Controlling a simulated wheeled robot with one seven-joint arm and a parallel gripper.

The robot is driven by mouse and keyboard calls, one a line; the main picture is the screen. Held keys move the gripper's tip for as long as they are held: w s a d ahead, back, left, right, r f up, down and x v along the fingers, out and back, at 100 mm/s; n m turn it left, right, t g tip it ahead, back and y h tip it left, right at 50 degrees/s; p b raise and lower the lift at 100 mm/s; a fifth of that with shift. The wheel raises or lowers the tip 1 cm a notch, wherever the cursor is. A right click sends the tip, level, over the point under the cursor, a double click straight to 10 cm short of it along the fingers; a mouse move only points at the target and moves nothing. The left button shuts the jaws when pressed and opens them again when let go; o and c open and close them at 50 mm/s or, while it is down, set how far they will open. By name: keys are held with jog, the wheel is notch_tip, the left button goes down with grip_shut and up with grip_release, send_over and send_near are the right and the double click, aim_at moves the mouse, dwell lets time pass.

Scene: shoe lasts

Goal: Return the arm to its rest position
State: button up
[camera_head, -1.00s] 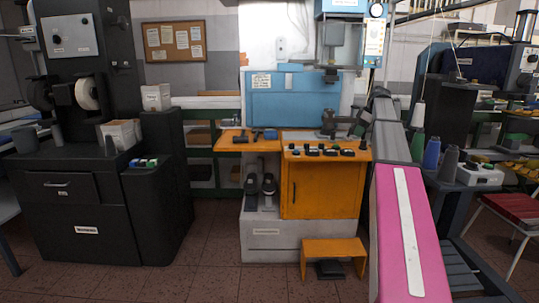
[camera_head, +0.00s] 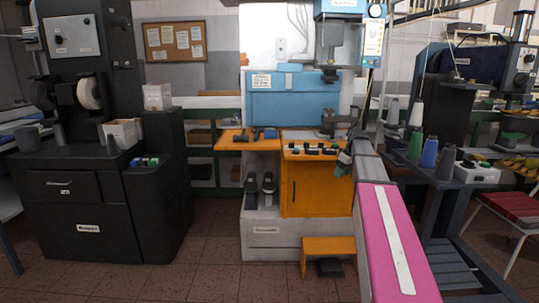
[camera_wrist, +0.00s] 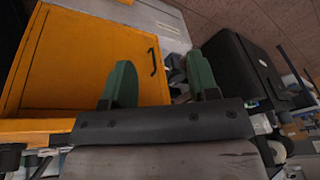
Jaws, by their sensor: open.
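My gripper (camera_head: 345,157) shows in the head view at the far end of my pink and grey arm. It appears in front of the right side of the orange cabinet, though the gap between them is hard to judge. In the wrist view, the two green fingers of my gripper (camera_wrist: 160,82) stand wide apart with nothing held between them. The orange cabinet (camera_head: 316,188) also fills the left of the wrist view (camera_wrist: 75,62), with its dark handle near the fingers.
Two dark shoe lasts (camera_head: 260,190) stand in the grey base left of the cabinet. Small tools lie on the orange worktop (camera_head: 234,143). A black machine (camera_head: 84,215) stands at left. Thread cones (camera_head: 429,152) stand at right.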

jog(key=s+a+f+m+h, duration=0.1)
jog(key=s+a+f, duration=0.3)
jog(key=s+f, duration=0.4)
jog(key=s+a+f+m+g+h, duration=0.1)
jog(key=s+a+f+m, duration=0.3)
jog(key=s+f, duration=0.5)
jog(key=s+a+f+m, duration=0.3)
jog(key=s+a+f, duration=0.2)
jog(key=s+f, duration=0.4)
jog(key=shift+s+a+h, duration=0.35)
jog(key=shift+s+h, duration=0.05)
jog(key=shift+s, duration=0.85)
